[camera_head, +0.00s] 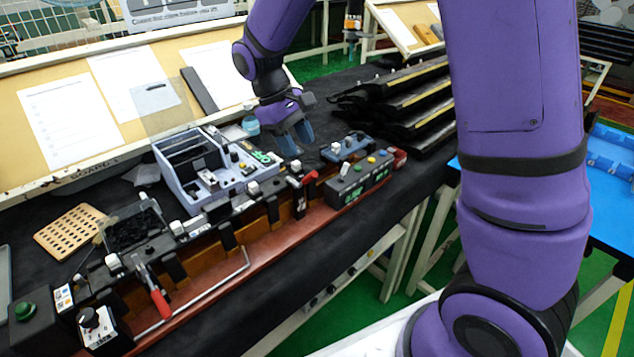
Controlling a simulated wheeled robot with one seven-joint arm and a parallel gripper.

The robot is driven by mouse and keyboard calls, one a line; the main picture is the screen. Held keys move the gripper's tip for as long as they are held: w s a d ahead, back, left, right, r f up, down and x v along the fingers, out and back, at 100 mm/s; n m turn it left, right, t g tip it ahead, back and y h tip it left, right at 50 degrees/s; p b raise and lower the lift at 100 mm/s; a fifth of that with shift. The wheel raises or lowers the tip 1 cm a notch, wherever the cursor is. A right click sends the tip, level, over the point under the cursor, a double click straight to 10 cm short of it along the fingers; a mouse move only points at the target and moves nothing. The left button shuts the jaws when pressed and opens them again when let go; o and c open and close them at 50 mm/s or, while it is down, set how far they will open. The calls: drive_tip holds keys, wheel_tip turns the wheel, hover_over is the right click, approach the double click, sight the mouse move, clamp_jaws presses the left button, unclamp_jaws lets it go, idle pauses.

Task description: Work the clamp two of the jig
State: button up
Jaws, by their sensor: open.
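The jig (270,250) is a long red-brown rail with black blocks, lying diagonally along the front of the bench. A clamp with a red handle (160,303) is near its left end, the handle sloping down toward the front. A second clamp with a red handle (309,179) is near its right end. No readable label shows which is clamp two. My gripper (296,138) points down behind the right clamp, above the bench and apart from both red handles. Its blue-grey fingers are open, with nothing seen between them.
A grey-blue bin (190,172) stands behind the jig. A grey control box (357,183) with coloured buttons is at the right end. Black trim strips (405,100) are stacked at the back right. A perforated tan block (75,232) lies left.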

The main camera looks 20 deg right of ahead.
drive_tip(key=x, duration=1)
drive_tip(key=shift+f, duration=0.25)
drive_tip(key=shift+s, duration=0.1)
clamp_jaws()
